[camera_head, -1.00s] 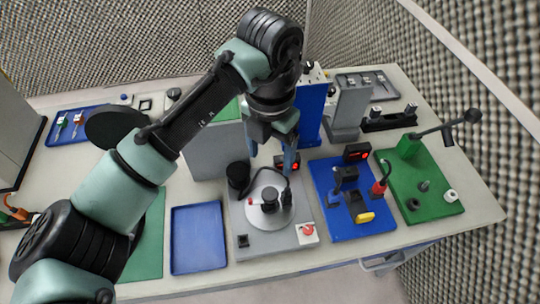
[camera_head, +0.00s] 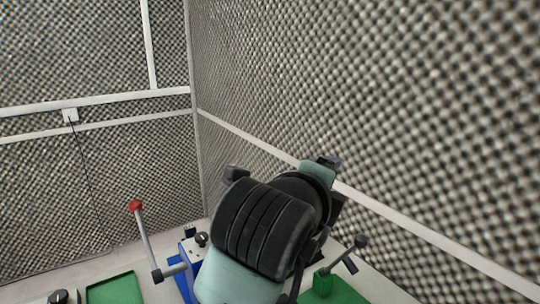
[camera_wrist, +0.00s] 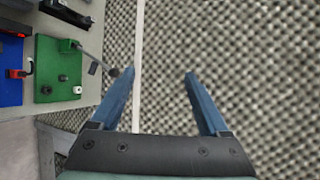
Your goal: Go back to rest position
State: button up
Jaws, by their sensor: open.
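My gripper (camera_wrist: 160,85) shows in the wrist view with its two blue fingers spread wide apart. Nothing is between them; the foam-covered wall fills the view behind. In the head view my arm is folded up at the bottom centre, and the gripper's fingers cannot be made out there. The workbench (camera_wrist: 88,35) lies at the left of the wrist view, to the side of the left finger and apart from it.
A green board (camera_wrist: 58,68) with a lever and small fittings sits on the bench, beside a blue board (camera_wrist: 10,75). In the head view a red-knobbed lever (camera_head: 136,207) rises left of my arm, near a green tray (camera_head: 115,289). Foam walls (camera_head: 400,100) stand close on the right.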

notch_tip(320, 180, up, 9)
jog(key=s+d+n+t+h, duration=0.1)
jog(key=s+n+t, duration=0.25)
jog(key=n, duration=0.25)
jog(key=s+a+r+n+t+y, duration=0.3)
jog(key=s+r+n, duration=0.4)
jog(key=n, duration=0.3)
jog(key=s+a+r+n+t+y, duration=0.3)
jog(key=s+a+r+n+t, duration=0.3)
jog(key=s+n+t, duration=0.1)
jog(key=n+t, duration=0.1)
jog(key=n, duration=0.1)
jog(key=shift+r+n+y, duration=0.35)
jog(key=shift+n+y, duration=0.05)
jog(key=shift+a, duration=0.1)
